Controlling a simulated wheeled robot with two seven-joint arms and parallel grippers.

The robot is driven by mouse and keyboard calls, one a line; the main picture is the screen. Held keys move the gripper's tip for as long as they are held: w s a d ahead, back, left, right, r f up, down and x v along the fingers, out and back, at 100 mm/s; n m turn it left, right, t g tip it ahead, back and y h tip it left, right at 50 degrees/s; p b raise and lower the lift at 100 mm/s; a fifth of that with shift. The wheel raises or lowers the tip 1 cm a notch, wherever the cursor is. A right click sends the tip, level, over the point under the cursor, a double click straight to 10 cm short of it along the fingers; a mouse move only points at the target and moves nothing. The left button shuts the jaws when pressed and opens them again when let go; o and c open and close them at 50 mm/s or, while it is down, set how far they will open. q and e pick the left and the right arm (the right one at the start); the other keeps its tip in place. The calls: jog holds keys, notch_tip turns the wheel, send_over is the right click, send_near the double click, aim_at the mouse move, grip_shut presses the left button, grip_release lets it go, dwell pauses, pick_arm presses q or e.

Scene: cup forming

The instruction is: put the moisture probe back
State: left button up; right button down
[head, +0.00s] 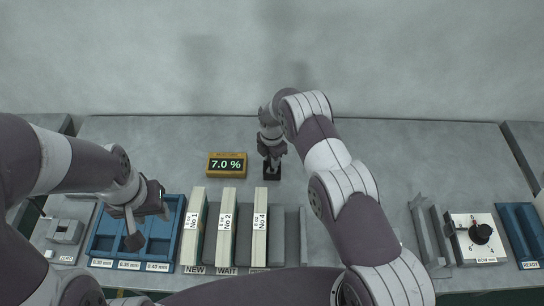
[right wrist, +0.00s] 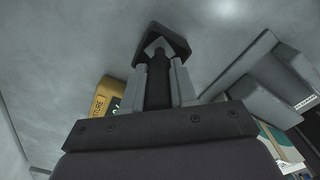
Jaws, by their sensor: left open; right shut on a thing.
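My right gripper (head: 271,150) is in the back middle of the table, pointing down, and is shut on the dark moisture probe (right wrist: 157,84). In the right wrist view its two grey fingers (right wrist: 159,80) flank the probe. A small black stand (head: 272,173) is right below the gripper; it also shows at the probe's far end in the right wrist view (right wrist: 175,38). I cannot tell whether the probe is fully seated in it. The yellow moisture meter (head: 227,165) reads 7.0 %, left of the stand. My left gripper (head: 146,217) is open and empty over the blue tray.
The blue compartment tray (head: 104,226) is at the front left. Upright packs labelled No 1 (head: 193,230), No 2 (head: 227,230) and No 4 (head: 260,230) stand in front of the meter. A white dial box (head: 478,240) and blue READY tray (head: 520,232) are at the right.

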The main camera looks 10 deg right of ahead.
jog(key=shift+f, duration=0.1)
jog(key=c, duration=1.3)
grip_release()
jog(key=shift+s, duration=0.1)
jog(key=o, duration=0.4)
